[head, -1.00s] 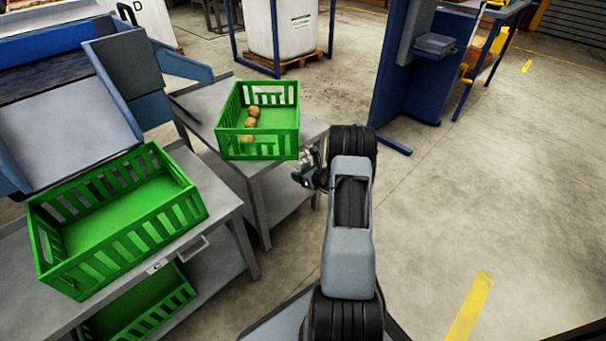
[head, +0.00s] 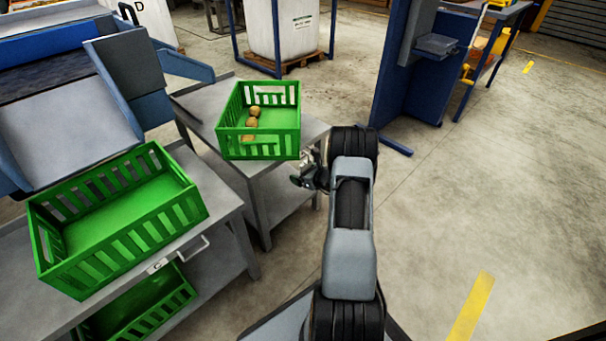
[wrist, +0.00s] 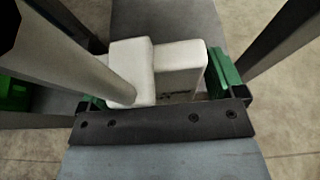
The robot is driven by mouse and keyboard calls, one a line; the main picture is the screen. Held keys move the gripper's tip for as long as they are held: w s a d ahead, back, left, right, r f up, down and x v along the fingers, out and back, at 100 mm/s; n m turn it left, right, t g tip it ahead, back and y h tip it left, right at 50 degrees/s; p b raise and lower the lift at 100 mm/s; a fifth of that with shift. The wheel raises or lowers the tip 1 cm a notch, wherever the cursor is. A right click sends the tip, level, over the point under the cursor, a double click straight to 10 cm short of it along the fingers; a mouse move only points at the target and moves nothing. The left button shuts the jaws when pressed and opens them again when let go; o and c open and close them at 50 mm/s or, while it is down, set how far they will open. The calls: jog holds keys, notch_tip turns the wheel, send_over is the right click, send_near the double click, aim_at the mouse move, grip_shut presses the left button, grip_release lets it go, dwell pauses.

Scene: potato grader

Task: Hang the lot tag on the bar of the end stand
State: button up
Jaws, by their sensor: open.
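My gripper (head: 308,180) is in the head view beside the right end of the far grey table. In the wrist view its green fingers (wrist: 162,85) stand apart. Between them are a white block (wrist: 130,68) and, on its right, a second white block (wrist: 179,70) with small dark print, which may be the lot tag. A grey bar (wrist: 75,48) slants in from the upper left and meets the left block; it may belong to the end stand. I cannot tell whether the tag hangs on it. Tag and stand are not clear in the head view.
A green crate (head: 258,143) with a few potatoes stands on the far grey table (head: 200,103), close to my gripper. An empty green crate (head: 125,245) stands on the near table. A blue stand (head: 408,95) is at the right.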

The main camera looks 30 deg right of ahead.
jog(key=p+v, duration=0.4)
jog(key=v, duration=0.9)
jog(key=shift+s+r+p, duration=0.15)
jog(key=shift+s+p, duration=0.15)
jog(key=shift+s, duration=0.05)
